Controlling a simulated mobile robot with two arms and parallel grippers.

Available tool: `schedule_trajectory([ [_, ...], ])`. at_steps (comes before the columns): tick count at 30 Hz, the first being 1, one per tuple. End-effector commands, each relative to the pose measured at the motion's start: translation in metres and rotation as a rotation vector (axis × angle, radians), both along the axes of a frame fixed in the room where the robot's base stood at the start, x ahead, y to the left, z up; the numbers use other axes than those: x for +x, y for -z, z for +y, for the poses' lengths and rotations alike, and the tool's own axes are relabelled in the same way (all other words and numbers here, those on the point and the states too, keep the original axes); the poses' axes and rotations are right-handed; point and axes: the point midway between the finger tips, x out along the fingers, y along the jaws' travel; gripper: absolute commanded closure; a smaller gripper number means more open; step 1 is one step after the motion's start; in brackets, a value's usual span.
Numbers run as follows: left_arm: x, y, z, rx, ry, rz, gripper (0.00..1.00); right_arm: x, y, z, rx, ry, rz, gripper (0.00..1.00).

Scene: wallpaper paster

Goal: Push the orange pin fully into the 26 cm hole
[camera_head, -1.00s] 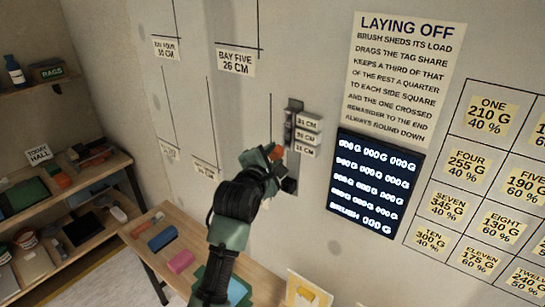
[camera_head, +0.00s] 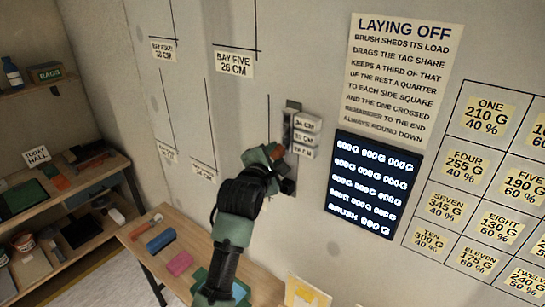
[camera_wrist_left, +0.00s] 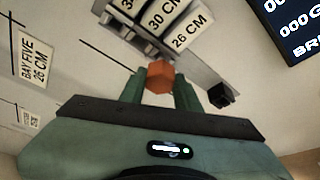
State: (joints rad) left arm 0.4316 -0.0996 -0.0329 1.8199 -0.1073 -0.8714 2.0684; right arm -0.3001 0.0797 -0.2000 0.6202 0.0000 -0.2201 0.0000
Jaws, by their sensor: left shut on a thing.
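The orange pin (camera_wrist_left: 160,77) shows its six-sided head between the fingertips of my left gripper (camera_wrist_left: 160,92) in the left wrist view. The gripper is shut on it. In the head view my left gripper (camera_head: 277,156) is at the lower left side of a grey wall fixture (camera_head: 289,130). The fixture carries white tags; in the wrist view they include 30 CM (camera_wrist_left: 164,15) and 26 CM (camera_wrist_left: 187,35). The pin's far end and the hole are hidden, so I cannot tell how deep the pin sits. My right gripper is not in view.
A dark block (camera_wrist_left: 221,95) sticks out at the fixture's lower end, right of the fingers. A dark lit board (camera_head: 373,185) hangs to the right. A wooden table (camera_head: 150,240) with coloured blocks stands below. Shelves fill the left side.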

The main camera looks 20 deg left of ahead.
Motion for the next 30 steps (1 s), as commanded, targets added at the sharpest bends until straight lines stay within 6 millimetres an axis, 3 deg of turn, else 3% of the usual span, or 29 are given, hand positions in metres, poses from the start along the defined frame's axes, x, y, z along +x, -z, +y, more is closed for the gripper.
schedule_trajectory([
  [30,0.024,-0.001,-0.009,0.0,0.0,-0.001,1.0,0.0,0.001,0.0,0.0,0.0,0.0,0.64],
])
